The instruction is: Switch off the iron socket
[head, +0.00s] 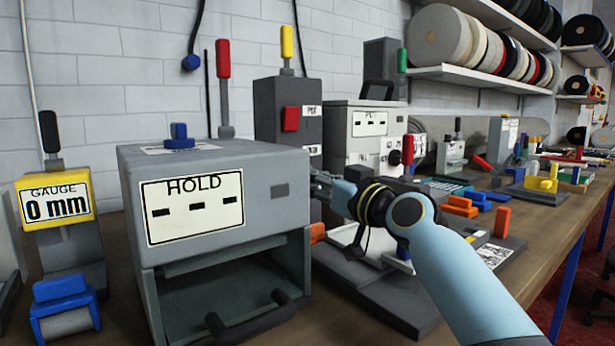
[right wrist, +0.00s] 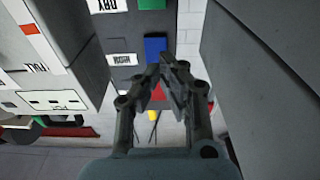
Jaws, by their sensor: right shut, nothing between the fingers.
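No readable label names the iron socket, so I cannot tell for certain which unit it is. A dark grey box (head: 265,105) stands behind the HOLD machine, with a red switch (head: 290,118) on its front and a yellow-topped lever above. In the right wrist view, upside down, a dark panel shows a blue switch (right wrist: 155,48), a green switch (right wrist: 152,4) and a red switch (right wrist: 158,92) partly behind the fingers. My right gripper (head: 319,186) is shut and empty in front of this panel, beside the HOLD machine's right side. Contact cannot be told. My left gripper is out of view.
The grey HOLD machine (head: 215,165) stands close left of my right gripper. A white-fronted unit (head: 365,140) stands to the right. A yellow gauge (head: 55,200) is at far left. Several small coloured parts lie along the bench to the right.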

